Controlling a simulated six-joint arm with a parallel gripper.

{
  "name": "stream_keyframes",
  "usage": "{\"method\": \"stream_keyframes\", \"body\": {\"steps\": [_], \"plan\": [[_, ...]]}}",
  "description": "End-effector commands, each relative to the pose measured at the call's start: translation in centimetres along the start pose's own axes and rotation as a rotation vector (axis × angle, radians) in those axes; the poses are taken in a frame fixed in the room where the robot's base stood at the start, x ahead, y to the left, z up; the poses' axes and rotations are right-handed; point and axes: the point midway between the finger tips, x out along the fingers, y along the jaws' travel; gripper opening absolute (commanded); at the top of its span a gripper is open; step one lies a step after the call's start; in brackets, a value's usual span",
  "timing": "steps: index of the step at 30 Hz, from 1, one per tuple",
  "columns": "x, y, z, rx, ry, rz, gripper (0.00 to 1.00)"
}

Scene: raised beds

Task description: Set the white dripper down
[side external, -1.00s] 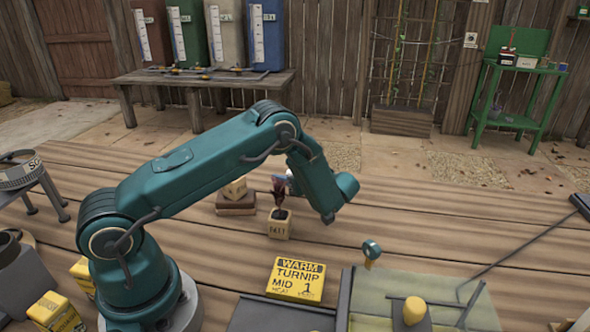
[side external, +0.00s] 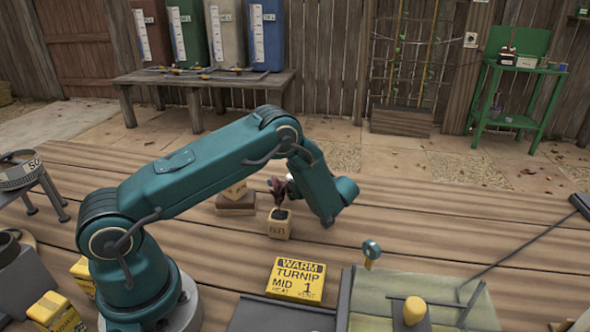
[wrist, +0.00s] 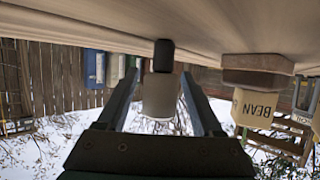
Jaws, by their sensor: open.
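The white dripper (wrist: 160,94) appears as a pale cylinder with a dark narrower end in the wrist view, where the scene shows upside down. Its dark end meets the wooden bench top, and it looks upright. My gripper (wrist: 158,77) is open, with one finger on each side of the dripper. Gaps show between the fingers and the dripper. In the side view, my gripper and the dripper are largely hidden behind the potted plant and my arm.
A BEAN pot (wrist: 255,108) rests on a brown block (wrist: 258,70). A yellow WARM TURNIP sign (side external: 297,279) lies nearer the camera. The bench right of my arm is largely clear.

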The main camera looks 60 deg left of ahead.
Motion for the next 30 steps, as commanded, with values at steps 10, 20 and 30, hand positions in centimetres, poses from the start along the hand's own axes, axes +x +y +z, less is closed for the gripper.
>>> {"method": "stream_keyframes", "body": {"steps": [10, 20, 30], "plan": [[-5.7, 0.1, 0.0, -0.001, 0.000, 0.006, 0.68], [-7.5, 0.0, 0.0, 0.000, -0.001, 0.001, 0.68], [-7.7, 0.5, -1.6, -0.051, -0.014, 0.006, 0.68]]}}
